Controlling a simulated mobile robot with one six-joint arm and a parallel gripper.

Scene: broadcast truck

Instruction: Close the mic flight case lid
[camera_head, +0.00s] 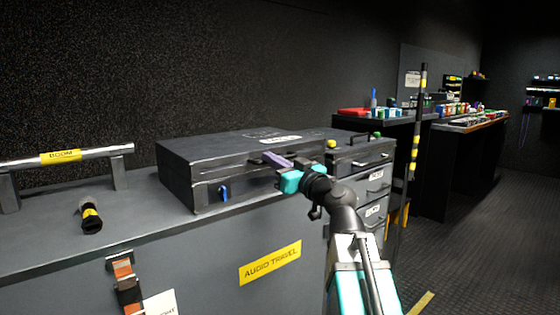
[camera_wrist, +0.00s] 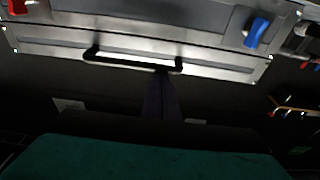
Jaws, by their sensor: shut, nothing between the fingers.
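The dark grey mic flight case (camera_head: 208,192) stands on a large grey trunk, and its lid (camera_head: 225,150) lies down flat over it. I cannot make out any gap along the seam. A blue latch (camera_head: 224,192) shows on the case front. My gripper (camera_head: 272,159), with purple fingers and a teal body, is shut and empty at the case's front edge near the lid. In the wrist view the case front shows a black handle (camera_wrist: 130,62) and the blue latch (camera_wrist: 257,32). The shut fingers (camera_wrist: 161,82) point at the handle; contact is unclear.
The trunk (camera_head: 150,245) bears a yellow "AUDIO TRAVEL" label. A boom-labelled bar (camera_head: 100,152) and a small black cylinder (camera_head: 91,218) are on its left. A drawer unit (camera_head: 372,185) and a striped pole (camera_head: 417,120) stand to the right. The floor (camera_head: 480,240) at right is clear.

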